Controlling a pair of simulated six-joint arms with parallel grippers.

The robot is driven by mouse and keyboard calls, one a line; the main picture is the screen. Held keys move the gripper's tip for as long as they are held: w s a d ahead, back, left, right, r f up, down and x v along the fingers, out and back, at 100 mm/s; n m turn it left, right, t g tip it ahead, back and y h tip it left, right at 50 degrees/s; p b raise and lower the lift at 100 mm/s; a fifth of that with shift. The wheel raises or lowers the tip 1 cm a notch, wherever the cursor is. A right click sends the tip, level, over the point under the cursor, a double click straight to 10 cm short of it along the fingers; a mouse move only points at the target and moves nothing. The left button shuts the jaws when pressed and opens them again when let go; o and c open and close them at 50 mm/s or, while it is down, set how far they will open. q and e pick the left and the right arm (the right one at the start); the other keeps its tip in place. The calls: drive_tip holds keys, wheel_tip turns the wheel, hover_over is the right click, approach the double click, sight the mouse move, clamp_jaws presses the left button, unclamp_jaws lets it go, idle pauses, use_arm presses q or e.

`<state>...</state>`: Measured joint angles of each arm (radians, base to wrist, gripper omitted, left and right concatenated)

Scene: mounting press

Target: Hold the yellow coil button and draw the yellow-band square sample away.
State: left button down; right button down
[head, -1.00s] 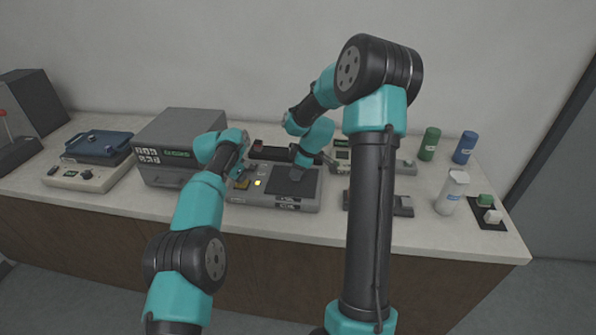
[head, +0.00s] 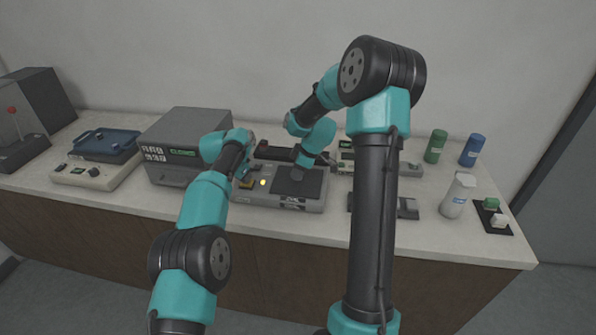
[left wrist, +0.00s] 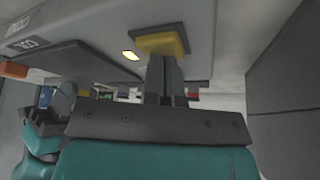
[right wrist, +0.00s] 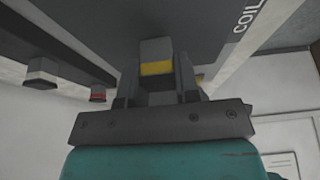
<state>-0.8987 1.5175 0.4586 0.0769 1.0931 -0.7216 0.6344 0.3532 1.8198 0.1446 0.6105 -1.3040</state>
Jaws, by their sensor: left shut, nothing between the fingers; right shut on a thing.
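In the left wrist view my left gripper (left wrist: 166,78) is shut and empty, its fingertips against the yellow coil button (left wrist: 160,42). In the head view the button (head: 245,184) shows at the left end of a grey unit (head: 270,198), partly behind that gripper. In the right wrist view my right gripper (right wrist: 157,88) is shut on the yellow-band square sample (right wrist: 157,68), a grey block. Its end is at the unit's dark plate (right wrist: 110,22); I cannot tell whether they touch.
Samples with white (right wrist: 42,72) and red (right wrist: 97,94) bands show beside it in the right wrist view. A grey box instrument (head: 180,125) stands left of the unit. Bottles (head: 458,195) and a dark tray with blocks (head: 492,217) stand right.

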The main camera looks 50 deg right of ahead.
drive_tip(key=shift+s+d, duration=0.5)
drive_tip(key=shift+s, duration=0.4)
drive_tip(key=shift+s+d, duration=0.45)
drive_tip(key=shift+s, duration=0.4)
drive_tip(key=shift+r, duration=0.1)
idle(0.3)
drive_tip(key=s+v, duration=0.1)
drive_tip(key=v, duration=0.9)
drive_tip(key=shift+d, duration=0.3)
idle(1.5)
drive_tip(key=shift+s, duration=0.1)
drive_tip(key=v, duration=0.9)
idle(1.9)
drive_tip(key=shift+a+r, duration=0.15)
